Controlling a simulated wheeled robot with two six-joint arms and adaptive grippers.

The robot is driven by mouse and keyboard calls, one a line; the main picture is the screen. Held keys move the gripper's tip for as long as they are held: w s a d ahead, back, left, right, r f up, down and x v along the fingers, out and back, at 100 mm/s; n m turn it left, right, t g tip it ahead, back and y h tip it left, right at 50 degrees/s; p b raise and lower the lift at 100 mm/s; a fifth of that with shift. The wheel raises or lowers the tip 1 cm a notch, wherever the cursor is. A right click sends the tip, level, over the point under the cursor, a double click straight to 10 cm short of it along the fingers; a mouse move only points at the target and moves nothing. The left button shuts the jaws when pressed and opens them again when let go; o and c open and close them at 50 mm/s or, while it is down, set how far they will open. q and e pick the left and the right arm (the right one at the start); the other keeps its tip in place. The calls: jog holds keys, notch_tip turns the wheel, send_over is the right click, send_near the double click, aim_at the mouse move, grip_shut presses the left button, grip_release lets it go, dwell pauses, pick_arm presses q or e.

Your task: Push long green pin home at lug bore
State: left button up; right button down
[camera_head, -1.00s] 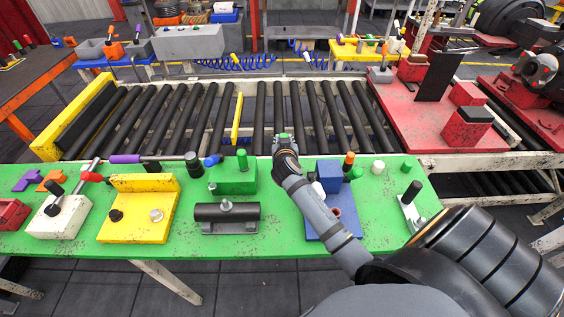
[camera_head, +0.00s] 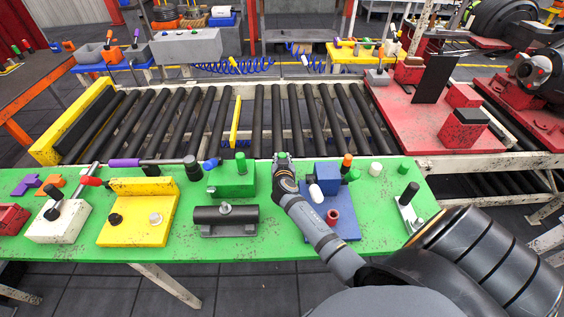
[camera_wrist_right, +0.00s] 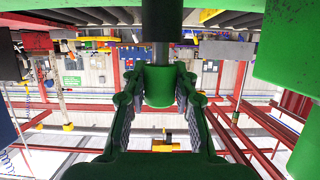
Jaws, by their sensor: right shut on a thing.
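My right gripper (camera_head: 283,167) is over the back edge of the green table, just right of the green block (camera_head: 232,178). In the right wrist view, my right gripper (camera_wrist_right: 158,88) is shut on a green cylindrical head (camera_wrist_right: 160,90), apparently the long green pin's. The green block (camera_wrist_right: 287,45) shows at the right edge, apart from the pin. I cannot tell which hole is the lug bore or whether the pin is in it. My left gripper is out of view.
A blue fixture (camera_head: 345,224) with a red ring (camera_head: 333,217) stands close right of my right arm. A dark cylinder on a stand (camera_head: 226,216) and a yellow fixture (camera_head: 132,229) lie left. The roller conveyor (camera_head: 190,120) is behind the table (camera_head: 290,248).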

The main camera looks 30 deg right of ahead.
jog(key=shift+w+f, duration=0.15)
jog(key=shift+f, duration=0.65)
jog(key=shift+f+b, duration=0.2)
jog(key=shift+b, duration=0.15)
jog(key=c, duration=1.1)
grip_release()
jog(key=shift+o, duration=0.2)
